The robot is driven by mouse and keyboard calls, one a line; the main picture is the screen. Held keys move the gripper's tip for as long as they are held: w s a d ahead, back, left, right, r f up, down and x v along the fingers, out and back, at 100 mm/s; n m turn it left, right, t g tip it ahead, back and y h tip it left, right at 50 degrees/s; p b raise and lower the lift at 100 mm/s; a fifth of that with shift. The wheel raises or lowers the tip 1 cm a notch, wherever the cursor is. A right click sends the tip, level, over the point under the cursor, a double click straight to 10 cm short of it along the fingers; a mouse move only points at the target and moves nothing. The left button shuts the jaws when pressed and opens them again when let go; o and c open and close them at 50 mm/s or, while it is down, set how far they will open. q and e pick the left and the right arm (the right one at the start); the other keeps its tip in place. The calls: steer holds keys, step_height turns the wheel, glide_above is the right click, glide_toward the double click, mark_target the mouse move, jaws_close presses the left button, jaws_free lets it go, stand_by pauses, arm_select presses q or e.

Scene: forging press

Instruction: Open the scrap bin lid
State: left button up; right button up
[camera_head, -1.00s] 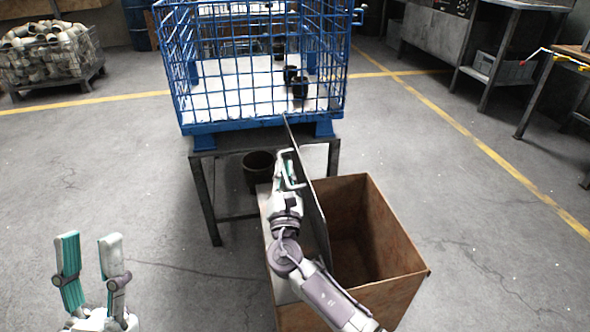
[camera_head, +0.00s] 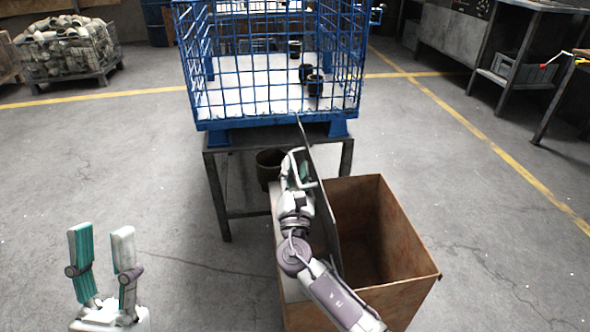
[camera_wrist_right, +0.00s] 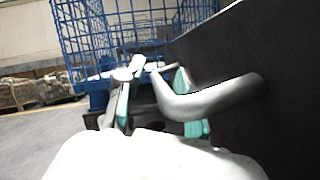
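The scrap bin (camera_head: 395,240) is a rust-brown open-topped box at the lower right. Its dark grey lid (camera_head: 322,200) stands steeply upright, seen nearly edge-on, and the bin's opening shows to its right. In the right wrist view the lid (camera_wrist_right: 255,55) is a dark panel carrying a grey bar handle (camera_wrist_right: 210,102). My right gripper (camera_head: 298,168) is at the lid's left face by the handle. In the wrist view its fingers (camera_wrist_right: 155,98) are apart, with the handle crossing in front of one finger. My left gripper (camera_head: 100,250) is open and empty over the floor, lower left.
A blue wire cage (camera_head: 265,125) with several dark cylindrical parts stands on a metal table (camera_head: 225,190) behind the bin. A dark bucket (camera_head: 268,168) is under it. A crate of pale parts (camera_head: 70,55) is far left. Floor right of the bin is clear.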

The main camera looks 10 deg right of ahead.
steer(key=v, duration=1.2)
